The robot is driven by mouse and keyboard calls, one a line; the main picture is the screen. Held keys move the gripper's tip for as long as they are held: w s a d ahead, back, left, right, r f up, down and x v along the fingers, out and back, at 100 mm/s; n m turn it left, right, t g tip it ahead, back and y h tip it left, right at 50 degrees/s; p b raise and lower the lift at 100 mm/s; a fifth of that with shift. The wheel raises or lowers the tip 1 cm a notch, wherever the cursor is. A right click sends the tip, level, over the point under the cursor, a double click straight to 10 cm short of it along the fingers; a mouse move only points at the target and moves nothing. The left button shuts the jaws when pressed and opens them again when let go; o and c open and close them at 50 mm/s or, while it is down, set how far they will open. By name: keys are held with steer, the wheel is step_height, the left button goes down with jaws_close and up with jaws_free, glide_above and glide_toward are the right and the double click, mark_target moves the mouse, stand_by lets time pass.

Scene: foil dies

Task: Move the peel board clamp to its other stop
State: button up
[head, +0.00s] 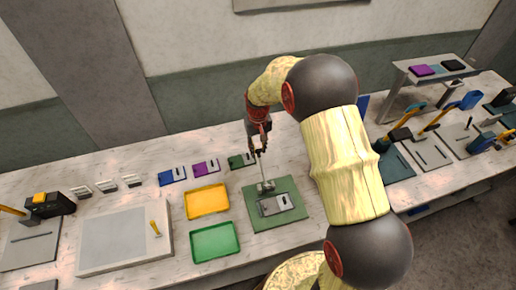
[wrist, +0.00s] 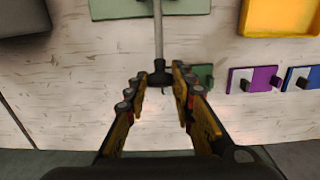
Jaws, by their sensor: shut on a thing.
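The peel board, a green plate (head: 290,213), lies on the bench in the head view. It carries a grey metal plate (head: 277,205) and a small grey clamp block (head: 265,186). The clamp's thin grey lever (head: 263,170) rises from the block toward the back wall. My gripper (head: 258,150) is at the lever's far end. In the wrist view the lever (wrist: 158,35) runs down to a dark end knob, and my gripper (wrist: 160,77) is shut on that end between its fingertips. The board's edge (wrist: 120,10) shows at the top; the clamp block is out of that view.
A yellow tray (head: 207,202) and a green tray (head: 215,242) lie left of the board. Blue (head: 172,176), purple (head: 206,167) and dark green (head: 240,160) pieces lie behind them. My arm hides bench to the right, where other fixtures and a raised shelf (head: 432,68) stand.

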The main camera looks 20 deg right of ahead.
jaws_close()
steer(key=shift+r, duration=0.1)
steer(key=shift+s+r+t+b, duration=0.85)
steer(key=shift+s+t+b, duration=0.25)
steer(key=shift+b, duration=0.1)
steer(key=s+t+b, duration=0.1)
steer(key=s+b, duration=0.1)
steer(key=s, duration=0.2)
steer(key=s+r+t+b, duration=0.1)
steer(key=s, duration=0.3)
steer(key=s+r+t+b, duration=0.1)
steer(key=s+t+b, duration=0.1)
steer(key=s, duration=0.2)
steer(key=shift+s+r+b, duration=0.1)
steer(key=shift+r+b, duration=0.05)
steer(key=shift+b, duration=0.2)
steer(key=shift+o, duration=2.3)
jaws_free()
steer(key=o, duration=0.5)
steer(key=shift+r, duration=0.25)
steer(key=shift+c, duration=0.2)
